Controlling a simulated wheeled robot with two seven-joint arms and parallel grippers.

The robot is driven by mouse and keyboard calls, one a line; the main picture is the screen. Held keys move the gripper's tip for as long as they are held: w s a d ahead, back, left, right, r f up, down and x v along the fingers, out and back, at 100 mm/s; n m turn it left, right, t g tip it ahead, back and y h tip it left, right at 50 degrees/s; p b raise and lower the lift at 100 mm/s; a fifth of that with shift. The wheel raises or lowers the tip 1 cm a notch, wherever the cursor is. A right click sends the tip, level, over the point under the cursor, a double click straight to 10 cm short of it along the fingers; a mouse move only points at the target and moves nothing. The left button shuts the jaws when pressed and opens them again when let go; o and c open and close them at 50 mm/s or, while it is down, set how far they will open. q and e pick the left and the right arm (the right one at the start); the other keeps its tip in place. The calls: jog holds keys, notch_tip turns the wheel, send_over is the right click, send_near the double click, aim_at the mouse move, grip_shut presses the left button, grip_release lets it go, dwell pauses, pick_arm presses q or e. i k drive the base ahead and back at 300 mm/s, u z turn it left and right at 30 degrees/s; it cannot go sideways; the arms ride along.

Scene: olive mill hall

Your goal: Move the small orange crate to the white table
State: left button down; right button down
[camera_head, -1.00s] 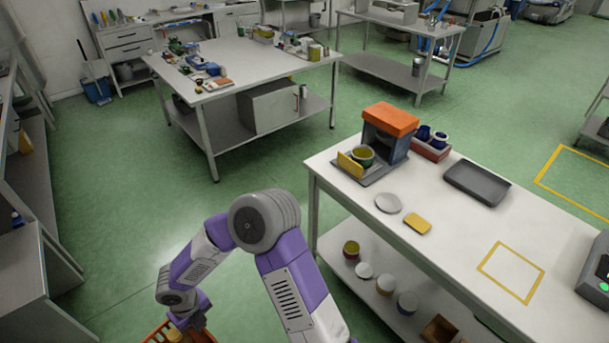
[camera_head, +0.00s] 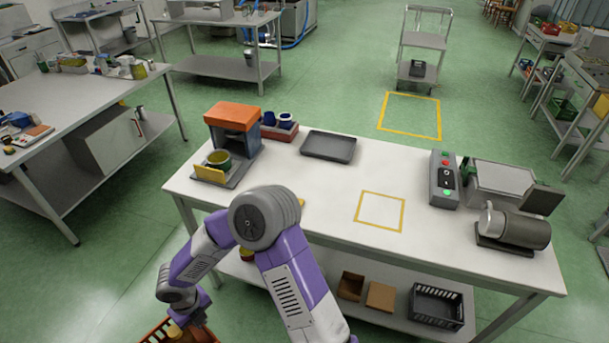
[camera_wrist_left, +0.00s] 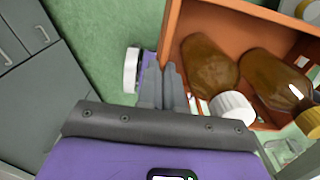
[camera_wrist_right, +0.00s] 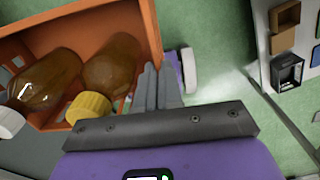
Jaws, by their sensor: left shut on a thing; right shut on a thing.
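The small orange crate (camera_head: 152,334) shows only in part at the bottom left of the head view, and it holds brown bottles. Its wall shows in the left wrist view (camera_wrist_left: 215,14) and the right wrist view (camera_wrist_right: 150,25). My left gripper (camera_wrist_left: 168,78) is shut on one side of the crate. My right gripper (camera_wrist_right: 158,78) is shut on another side, and its purple arm crosses the head view. The fingers hide the gripped edges. The white table (camera_head: 322,182) stands ahead, beyond the arm, with a yellow square outline (camera_head: 380,211) on its top.
The tabletop holds a machine with an orange top (camera_head: 233,116), a dark tray (camera_head: 328,146), a control box (camera_head: 444,180) and a grey device (camera_head: 515,232). Another table (camera_head: 75,85) stands at left. Green floor is open between the tables. A black crate (camera_head: 437,306) sits on the lower shelf.

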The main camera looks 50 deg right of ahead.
aim_at(368, 212)
jog(key=z, duration=2.35)
jog(key=i, duration=0.2)
jog(key=u, duration=0.25)
